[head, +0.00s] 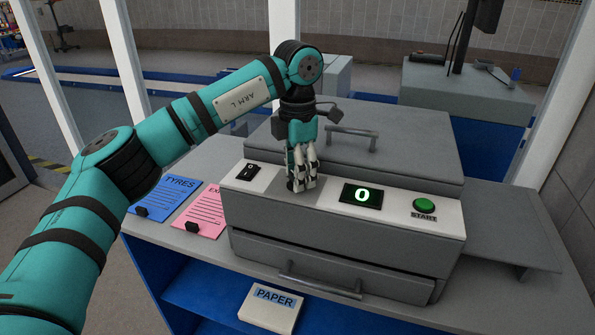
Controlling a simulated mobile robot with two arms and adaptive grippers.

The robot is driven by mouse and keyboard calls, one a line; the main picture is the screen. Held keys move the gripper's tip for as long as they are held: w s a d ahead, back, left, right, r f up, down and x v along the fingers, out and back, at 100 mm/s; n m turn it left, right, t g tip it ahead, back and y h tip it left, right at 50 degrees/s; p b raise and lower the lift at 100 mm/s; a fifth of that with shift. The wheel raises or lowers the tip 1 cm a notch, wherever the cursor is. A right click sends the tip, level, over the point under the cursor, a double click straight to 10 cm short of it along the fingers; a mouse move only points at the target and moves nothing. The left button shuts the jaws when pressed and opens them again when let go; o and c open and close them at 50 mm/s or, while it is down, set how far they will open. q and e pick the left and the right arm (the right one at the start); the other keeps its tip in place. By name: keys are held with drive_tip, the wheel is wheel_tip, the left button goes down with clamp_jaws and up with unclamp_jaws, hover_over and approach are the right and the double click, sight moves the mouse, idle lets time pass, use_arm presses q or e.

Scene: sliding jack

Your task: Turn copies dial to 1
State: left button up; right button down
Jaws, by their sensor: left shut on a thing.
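A grey copier (340,236) stands on the counter with a white control strip on its top front. Its display (361,196) shows a green 0. My left gripper (301,186) reaches down onto the strip, left of the display, and is shut on a dark round dial (293,187). The fingers hide most of the dial, so I cannot see its marks. A black power switch (248,171) is at the strip's left and a green START button (424,205) at its right. My right gripper is not in view.
The copier's lid (390,145) is closed, with a handle on top. A blue TYRES sheet (165,197) and a pink sheet (203,212) lie left of the copier. A PAPER pack (270,308) sits on the shelf below.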

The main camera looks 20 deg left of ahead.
use_arm(q)
drive_tip(key=o, duration=1.2)
drive_tip(key=shift+c, duration=0.2)
drive_tip(key=shift+r, duration=0.1)
wheel_tip(320, 180, up, 12)
drive_tip(key=shift+f, duration=0.2)
